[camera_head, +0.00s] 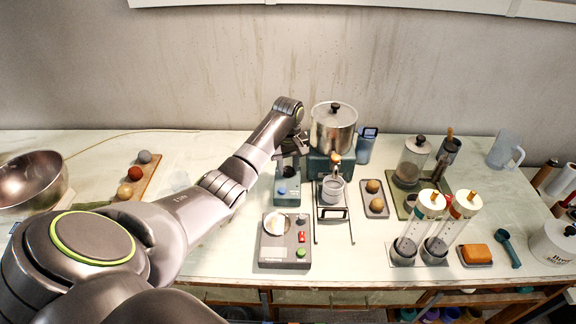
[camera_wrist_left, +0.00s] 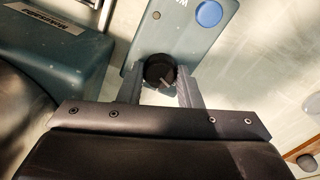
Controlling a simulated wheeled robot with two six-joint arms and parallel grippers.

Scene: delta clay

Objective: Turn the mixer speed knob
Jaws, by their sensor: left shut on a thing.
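The mixer speed knob (camera_wrist_left: 160,70) is round and black with a pale pointer line, on a teal panel (camera_wrist_left: 188,40) in the left wrist view. A blue button (camera_wrist_left: 208,14) sits on the same panel. My left gripper (camera_wrist_left: 159,82) has a finger on each side of the knob and is shut on it. In the head view the teal mixer unit (camera_head: 287,201) stands near the middle of the table, its blue button (camera_head: 282,190) visible. My left gripper (camera_head: 288,163) reaches over its far part, and the knob is hard to make out there. My right gripper is out of view.
A lidded metal pot (camera_head: 334,130) stands behind on a teal base. A grey control box (camera_head: 284,258) lies in front. A framed stand with a cup (camera_head: 333,188) is close on the right. A metal bowl (camera_head: 30,180) and a wooden tray of balls (camera_head: 148,178) lie left.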

